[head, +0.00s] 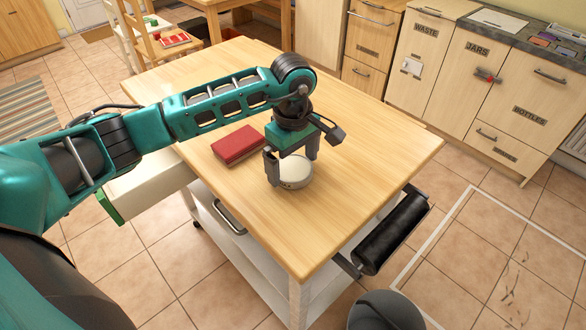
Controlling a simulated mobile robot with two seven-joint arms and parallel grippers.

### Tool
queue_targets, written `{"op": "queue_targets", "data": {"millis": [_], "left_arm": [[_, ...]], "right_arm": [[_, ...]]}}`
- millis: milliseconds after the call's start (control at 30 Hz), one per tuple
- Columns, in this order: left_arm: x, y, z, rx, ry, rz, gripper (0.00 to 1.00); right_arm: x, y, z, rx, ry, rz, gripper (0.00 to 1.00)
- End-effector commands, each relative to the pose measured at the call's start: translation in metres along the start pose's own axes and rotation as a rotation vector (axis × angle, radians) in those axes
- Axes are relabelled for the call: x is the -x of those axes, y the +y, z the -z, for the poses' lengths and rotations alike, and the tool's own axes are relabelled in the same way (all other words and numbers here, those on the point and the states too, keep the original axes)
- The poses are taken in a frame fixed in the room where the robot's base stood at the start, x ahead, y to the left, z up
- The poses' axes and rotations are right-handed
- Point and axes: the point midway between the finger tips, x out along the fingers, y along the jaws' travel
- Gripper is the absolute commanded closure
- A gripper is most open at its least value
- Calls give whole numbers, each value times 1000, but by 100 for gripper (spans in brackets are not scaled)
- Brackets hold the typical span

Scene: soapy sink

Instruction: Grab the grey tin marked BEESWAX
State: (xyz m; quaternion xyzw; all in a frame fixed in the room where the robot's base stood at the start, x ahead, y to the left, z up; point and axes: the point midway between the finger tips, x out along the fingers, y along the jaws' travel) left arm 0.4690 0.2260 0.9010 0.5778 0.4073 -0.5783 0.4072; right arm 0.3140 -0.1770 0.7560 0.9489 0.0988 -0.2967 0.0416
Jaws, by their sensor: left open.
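A round, low grey tin (293,184) with a pale lid sits on the wooden tabletop (370,130). Its marking cannot be read from here. My left gripper (291,166) points down over the tin from above, with its jaws open. One finger is at the tin's left side and the other is at its far right side. The gripper hides part of the tin's back. I cannot tell whether either finger touches it. My right gripper is not in view.
A red book-like block (238,145) lies just left of the tin. The table's right and front areas are clear. A black roll (392,234) sticks out from the table's right side. Cabinets marked WASTE, JARS and BOTTLES (520,115) stand behind on the right.

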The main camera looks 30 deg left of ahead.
Motion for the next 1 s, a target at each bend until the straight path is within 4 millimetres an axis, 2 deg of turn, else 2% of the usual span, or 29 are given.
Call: {"op": "queue_targets", "data": {"millis": [100,300,800,1000], "left_arm": [[-8,0,0,0,-1,0,0],[-8,0,0,0,0,-1,0],[-8,0,0,0,0,-1,47],[-7,0,0,1,0,-1,48]], "right_arm": [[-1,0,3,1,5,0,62],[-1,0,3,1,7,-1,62],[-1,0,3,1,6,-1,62],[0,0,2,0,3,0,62]]}}
